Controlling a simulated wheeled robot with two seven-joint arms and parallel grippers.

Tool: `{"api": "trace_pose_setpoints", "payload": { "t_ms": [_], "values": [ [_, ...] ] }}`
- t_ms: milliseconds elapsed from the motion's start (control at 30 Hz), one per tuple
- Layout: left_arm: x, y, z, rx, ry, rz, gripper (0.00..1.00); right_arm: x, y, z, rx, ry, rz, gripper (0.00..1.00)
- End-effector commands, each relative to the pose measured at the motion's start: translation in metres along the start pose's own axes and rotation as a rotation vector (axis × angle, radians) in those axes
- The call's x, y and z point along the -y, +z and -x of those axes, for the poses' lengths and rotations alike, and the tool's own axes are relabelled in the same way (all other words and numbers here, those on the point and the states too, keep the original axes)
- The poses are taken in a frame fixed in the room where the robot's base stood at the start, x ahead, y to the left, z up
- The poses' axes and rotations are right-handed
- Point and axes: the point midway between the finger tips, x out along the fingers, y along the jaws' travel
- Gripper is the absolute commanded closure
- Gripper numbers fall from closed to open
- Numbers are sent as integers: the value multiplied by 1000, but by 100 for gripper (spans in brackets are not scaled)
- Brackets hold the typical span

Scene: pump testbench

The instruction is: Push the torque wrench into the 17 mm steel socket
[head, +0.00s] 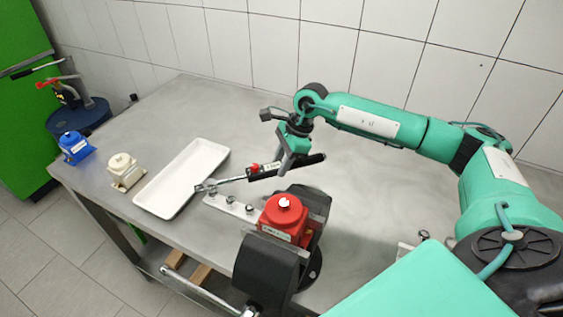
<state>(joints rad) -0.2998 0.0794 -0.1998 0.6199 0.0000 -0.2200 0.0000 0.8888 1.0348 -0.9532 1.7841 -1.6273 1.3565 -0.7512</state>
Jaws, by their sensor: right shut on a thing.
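My right gripper (285,167) is shut on the torque wrench (236,179) near its black handle, above the table. The wrench lies roughly level, with its silver head pointing left. The head appears over the left end of a pale socket rail (240,212), near the tray's right edge. Several small steel sockets stand on the rail. Their sizes cannot be read, so I cannot tell which is the 17 mm one. I also cannot tell whether the head touches a socket. My left gripper is not in view.
A red pump (285,214) sits in a dark vise (264,268) at the front edge, close to the rail. A white tray (182,176) is empty. A cream pump (124,171) and a blue pump (75,147) stand at left. The back of the table is clear.

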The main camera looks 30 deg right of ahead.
Motion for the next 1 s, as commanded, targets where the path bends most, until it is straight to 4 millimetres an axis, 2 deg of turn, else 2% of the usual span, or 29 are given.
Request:
{"api": "trace_pose_setpoints", "payload": {
  "t_ms": [1000],
  "values": [
    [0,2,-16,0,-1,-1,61,0,-5,-14,2,-2,1,100]
  ]
}}
